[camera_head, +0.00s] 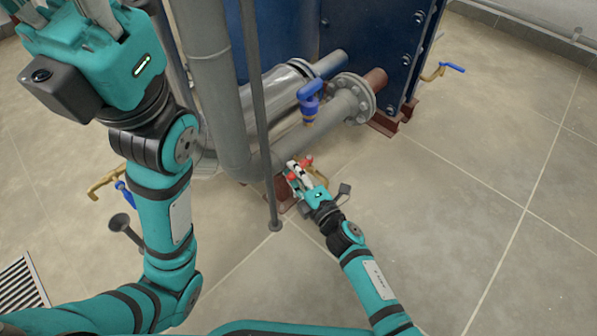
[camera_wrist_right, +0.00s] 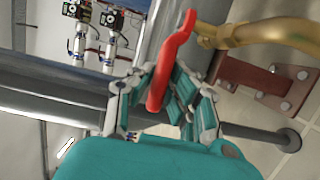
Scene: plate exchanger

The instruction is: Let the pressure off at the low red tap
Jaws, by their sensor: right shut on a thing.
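The low red tap (camera_head: 292,163) sits near the floor by the foot of the grey pipe in the head view. In the right wrist view its red lever (camera_wrist_right: 175,58) stands slanted between my fingers, with its brass body (camera_wrist_right: 262,32) to the right. My right gripper (camera_head: 300,172) is shut on the lever; its fingers (camera_wrist_right: 166,95) lie on both sides of it. My left arm rises on the left of the head view. The left gripper (camera_head: 70,30) is cut by the top edge, so its fingertips are hidden.
A blue-handled valve (camera_head: 310,100) is on the flanged grey pipe (camera_head: 340,105). Another blue tap (camera_head: 442,70) is at the right, and one (camera_head: 122,190) at the left. A thin grey post (camera_head: 262,120) stands beside my right gripper. The floor at right is clear.

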